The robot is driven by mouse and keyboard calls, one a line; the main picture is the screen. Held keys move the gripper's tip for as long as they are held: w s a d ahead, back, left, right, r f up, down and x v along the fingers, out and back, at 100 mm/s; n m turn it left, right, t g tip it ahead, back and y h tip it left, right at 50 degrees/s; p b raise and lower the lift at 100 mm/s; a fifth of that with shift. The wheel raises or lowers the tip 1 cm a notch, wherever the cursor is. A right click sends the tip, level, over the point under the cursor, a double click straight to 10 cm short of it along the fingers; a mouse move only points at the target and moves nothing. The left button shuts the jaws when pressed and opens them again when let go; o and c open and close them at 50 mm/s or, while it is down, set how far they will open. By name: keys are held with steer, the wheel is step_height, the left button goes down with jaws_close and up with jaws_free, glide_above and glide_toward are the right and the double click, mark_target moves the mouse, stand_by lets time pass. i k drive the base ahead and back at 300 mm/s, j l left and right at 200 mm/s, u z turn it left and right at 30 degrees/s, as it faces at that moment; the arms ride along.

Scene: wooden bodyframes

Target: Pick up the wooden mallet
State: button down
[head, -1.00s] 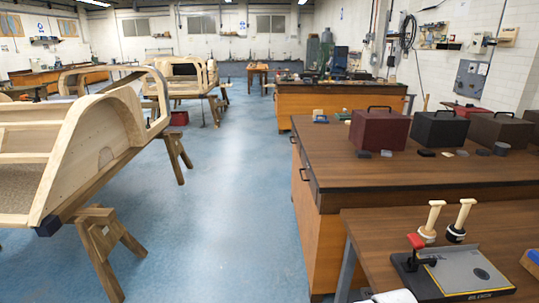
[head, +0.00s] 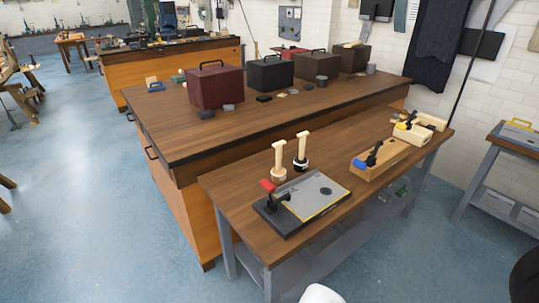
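Two upright tools with pale wooden handles stand side by side on the near brown bench (head: 236,190). The left wooden-handled tool (head: 279,160) has a light round foot, and the right wooden-handled tool (head: 302,148) has a dark round foot. I cannot tell for sure whether either is the wooden mallet. No other clear mallet shape shows. My gripper is not in view; only a white rounded part, probably mine, shows at the bottom edge.
A grey plate fixture with a red knob (head: 268,186) lies just in front of the tools. A wooden block with a black clamp (head: 375,163) and a pale wooden box (head: 423,128) lie to the right. A larger bench with several dark cases stands behind.

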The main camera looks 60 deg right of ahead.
mark_target(278, 173)
steer(key=z, duration=1.15)
